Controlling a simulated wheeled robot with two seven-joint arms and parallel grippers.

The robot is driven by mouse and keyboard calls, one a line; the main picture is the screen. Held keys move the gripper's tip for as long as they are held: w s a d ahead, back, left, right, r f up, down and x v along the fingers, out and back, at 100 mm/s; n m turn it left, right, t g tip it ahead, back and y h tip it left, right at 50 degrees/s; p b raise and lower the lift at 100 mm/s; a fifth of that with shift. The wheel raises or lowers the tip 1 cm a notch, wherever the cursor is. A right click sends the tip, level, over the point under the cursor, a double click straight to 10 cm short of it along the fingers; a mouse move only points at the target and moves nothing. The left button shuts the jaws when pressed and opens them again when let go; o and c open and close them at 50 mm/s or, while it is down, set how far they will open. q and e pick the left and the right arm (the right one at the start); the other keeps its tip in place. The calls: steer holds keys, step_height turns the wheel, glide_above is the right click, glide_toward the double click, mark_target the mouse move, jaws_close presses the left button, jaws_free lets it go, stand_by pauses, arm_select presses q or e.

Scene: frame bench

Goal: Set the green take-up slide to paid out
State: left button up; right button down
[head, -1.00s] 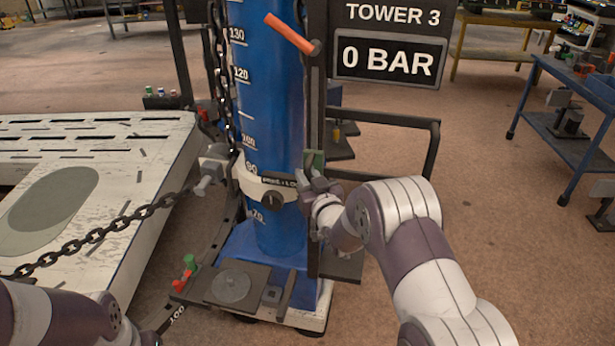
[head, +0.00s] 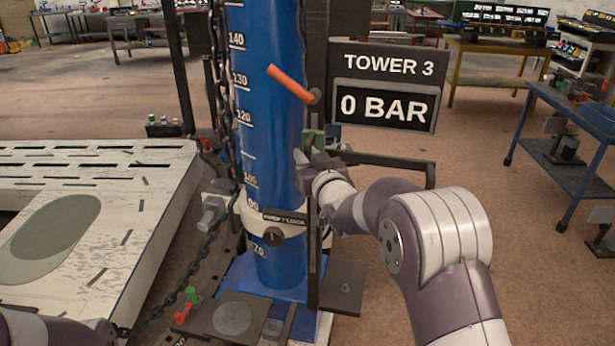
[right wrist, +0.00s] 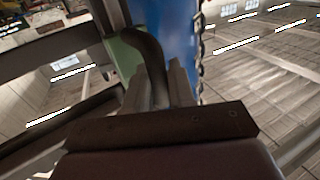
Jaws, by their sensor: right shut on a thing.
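The green take-up slide (head: 313,138) is a small green block on the dark upright rail at the right side of the blue column (head: 268,150). It sits level with the scale stretch between the 100 and 120 marks. My right gripper (head: 312,160) is at the slide, just below the green part. In the right wrist view the green block (right wrist: 125,55) shows beside a dark curved handle (right wrist: 153,65). The fingers (right wrist: 168,85) are shut on this handle. Only part of my left arm shows at the lower left; its gripper is out of frame.
A chain (head: 172,290) runs down left of the column, beside a pale slotted table (head: 140,210). An orange lever (head: 290,82) sticks out above the slide. The TOWER 3 sign (head: 388,66) reads 0 BAR. A dark rail frame (head: 385,160) stands behind my right arm.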

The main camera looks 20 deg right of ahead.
mark_target(309, 146)
steer(key=shift+r, duration=1.85)
steer(key=c, duration=1.1)
jaws_free()
steer(key=shift+s, duration=0.25)
steer(key=s+d+b, duration=0.1)
steer(key=s+b, duration=0.2)
steer(key=s, duration=0.9)
steer(key=shift+s+d, duration=0.1)
